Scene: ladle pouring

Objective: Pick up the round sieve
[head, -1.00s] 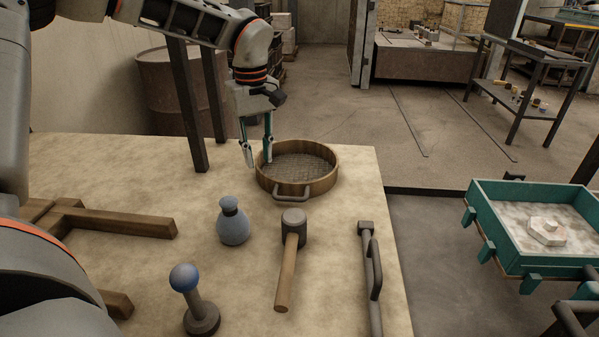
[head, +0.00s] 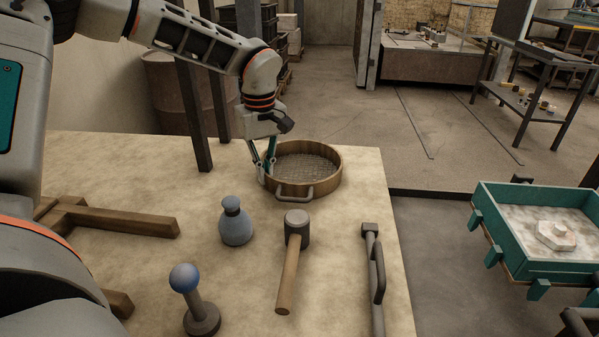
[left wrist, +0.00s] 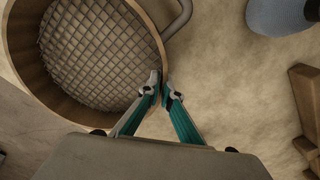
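The round sieve (head: 329,183), a wooden hoop with a mesh bottom and a metal handle at its front, sits on the pale table near the back edge. Its mesh and wooden wall also show in the left wrist view (left wrist: 27,75). My left gripper (head: 266,170) is at the sieve's left wall, with one finger inside and one outside. In the left wrist view the fingertips (left wrist: 161,88) are closed on the wall, beside the handle. The sieve appears to rest flat on the table. My right gripper is not seen.
A blue-grey bottle (head: 235,222), a mallet (head: 290,262), a blue-knobbed tool (head: 190,295) and a dark metal bar (head: 374,275) stand or lie in front of the sieve. Wooden beams (head: 120,219) are at left. A teal-framed tray (head: 500,245) is at right, beyond the table edge.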

